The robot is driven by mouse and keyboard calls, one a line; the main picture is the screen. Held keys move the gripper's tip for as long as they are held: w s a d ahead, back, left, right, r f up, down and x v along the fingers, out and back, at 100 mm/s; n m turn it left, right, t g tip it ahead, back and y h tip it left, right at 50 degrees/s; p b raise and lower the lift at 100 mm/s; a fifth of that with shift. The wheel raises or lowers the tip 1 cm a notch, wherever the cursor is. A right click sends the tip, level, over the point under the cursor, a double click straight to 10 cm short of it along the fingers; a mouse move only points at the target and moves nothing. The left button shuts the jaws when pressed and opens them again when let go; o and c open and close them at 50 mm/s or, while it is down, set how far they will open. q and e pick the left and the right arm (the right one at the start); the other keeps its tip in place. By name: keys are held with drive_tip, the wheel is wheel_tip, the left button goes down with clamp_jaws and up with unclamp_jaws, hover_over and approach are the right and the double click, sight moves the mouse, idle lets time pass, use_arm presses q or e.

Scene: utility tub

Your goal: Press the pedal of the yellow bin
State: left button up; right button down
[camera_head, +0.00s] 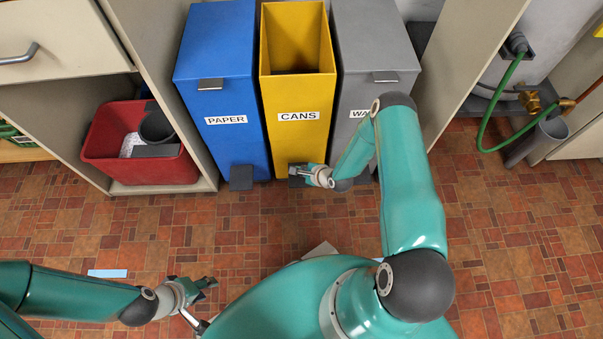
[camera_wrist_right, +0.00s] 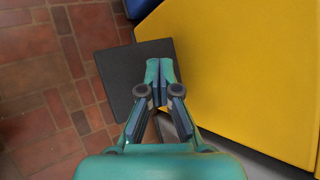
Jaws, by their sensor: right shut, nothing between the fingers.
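The yellow bin (camera_head: 297,145), labelled CANS, stands between the blue and grey bins. Its top is open and I see into it. Its dark square pedal (camera_head: 296,183) is at its front foot, partly covered by my right gripper (camera_head: 296,171). In the right wrist view, my right gripper (camera_wrist_right: 160,72) is shut and empty, its tips over the pedal (camera_wrist_right: 118,85) beside the yellow bin's wall (camera_wrist_right: 235,70). I cannot tell how firmly they touch. My left gripper (camera_head: 208,287) is open and empty, low over the floor, far from the bins.
The blue PAPER bin (camera_head: 218,95) with its pedal (camera_head: 241,177) is at left, the grey bin (camera_head: 372,60) at right; both are closed. A red tub (camera_head: 150,165) sits in the left cabinet. A green hose (camera_head: 495,95) hangs right. The tiled floor in front has free room.

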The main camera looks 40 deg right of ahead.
drive_tip(key=shift+r+p, duration=1.75)
drive_tip(key=shift+r, duration=0.8)
